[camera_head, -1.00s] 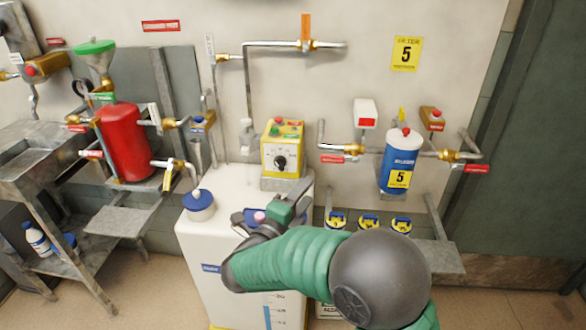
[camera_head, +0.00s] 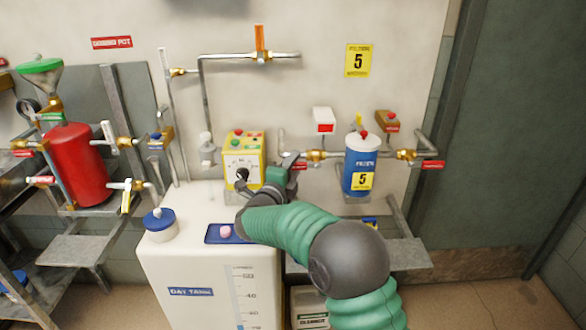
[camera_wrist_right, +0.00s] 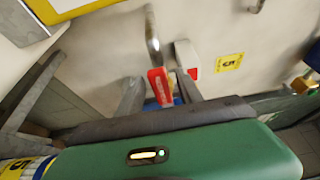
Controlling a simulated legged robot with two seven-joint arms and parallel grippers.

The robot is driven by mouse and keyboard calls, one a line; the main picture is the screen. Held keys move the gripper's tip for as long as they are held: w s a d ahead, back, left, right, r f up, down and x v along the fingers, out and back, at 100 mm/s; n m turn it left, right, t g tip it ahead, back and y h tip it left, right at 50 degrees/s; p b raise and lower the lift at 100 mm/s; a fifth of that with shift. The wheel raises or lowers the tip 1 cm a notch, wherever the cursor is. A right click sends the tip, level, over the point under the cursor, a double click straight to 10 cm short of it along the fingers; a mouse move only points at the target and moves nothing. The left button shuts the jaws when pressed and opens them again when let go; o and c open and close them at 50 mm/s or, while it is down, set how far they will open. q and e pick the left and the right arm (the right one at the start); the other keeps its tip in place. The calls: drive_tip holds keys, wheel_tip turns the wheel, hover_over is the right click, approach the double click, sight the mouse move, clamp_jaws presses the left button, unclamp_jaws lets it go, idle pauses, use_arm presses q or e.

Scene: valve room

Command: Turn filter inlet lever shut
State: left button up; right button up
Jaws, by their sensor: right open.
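The blue filter (camera_head: 361,168), marked 5, hangs on the wall at the right of the head view. Its left pipe carries a brass valve (camera_head: 316,155) with a small red lever (camera_head: 299,165) pointing left. My right gripper (camera_head: 289,160) is open just left of this lever. In the wrist view the red lever (camera_wrist_right: 160,86) with white lettering shows between the two separated fingers, partly hidden low down by the gripper body. I cannot tell whether the fingers touch it. My left gripper is not in view.
A white box with a red face (camera_head: 323,120) is above the inlet valve. A right valve with a red lever (camera_head: 432,165) sits beyond the filter.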

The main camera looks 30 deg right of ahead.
drive_tip(key=shift+d, duration=0.1)
drive_tip(key=c, duration=0.9)
drive_tip(key=shift+f, duration=0.1)
clamp_jaws()
drive_tip(key=shift+f, duration=0.25)
